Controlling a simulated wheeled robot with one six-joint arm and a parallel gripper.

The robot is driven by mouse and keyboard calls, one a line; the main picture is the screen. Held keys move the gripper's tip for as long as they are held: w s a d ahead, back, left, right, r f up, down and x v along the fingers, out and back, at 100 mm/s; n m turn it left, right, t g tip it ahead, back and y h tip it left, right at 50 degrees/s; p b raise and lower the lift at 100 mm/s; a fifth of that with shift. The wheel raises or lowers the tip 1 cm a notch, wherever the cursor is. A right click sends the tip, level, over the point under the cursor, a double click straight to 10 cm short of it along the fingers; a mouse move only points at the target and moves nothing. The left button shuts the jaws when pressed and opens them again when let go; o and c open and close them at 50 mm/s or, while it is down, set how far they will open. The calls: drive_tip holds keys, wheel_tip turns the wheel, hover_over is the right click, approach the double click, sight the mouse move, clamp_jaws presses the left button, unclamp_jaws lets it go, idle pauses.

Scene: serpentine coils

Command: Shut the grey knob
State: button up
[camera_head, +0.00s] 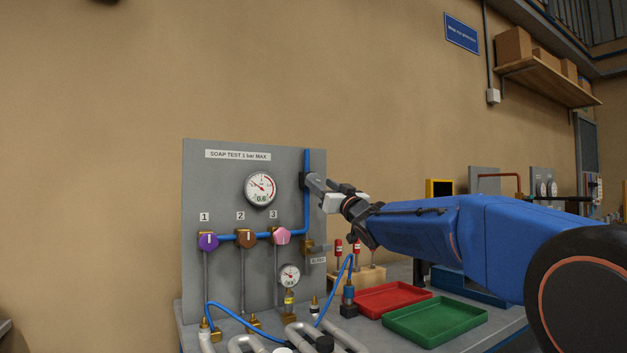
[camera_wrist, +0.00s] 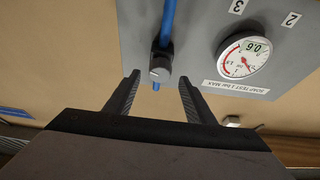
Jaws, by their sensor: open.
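The grey knob (camera_wrist: 160,68) sits on the blue pipe (camera_wrist: 168,20) in the wrist view, upper middle. It has a light line on its face. My gripper (camera_wrist: 159,80) is open, one finger on either side of the knob's picture. Whether the fingertips reach around the knob or stop short of it, I cannot tell. In the head view, my gripper (camera_head: 314,185) is at the right side of the grey panel (camera_head: 215,180), by the upright blue pipe (camera_head: 307,160). There the gripper hides most of the knob.
A round gauge (camera_head: 261,189) reading 0.6 is left of my gripper. Purple (camera_head: 208,241), brown (camera_head: 246,239) and pink (camera_head: 282,236) knobs line the lower pipe. Red (camera_head: 390,299) and green (camera_head: 435,320) trays lie on the bench. Blue hose loops below.

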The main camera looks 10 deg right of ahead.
sight(316, 179)
drive_tip(key=shift+x, duration=2.9)
drive_tip(key=c, duration=1)
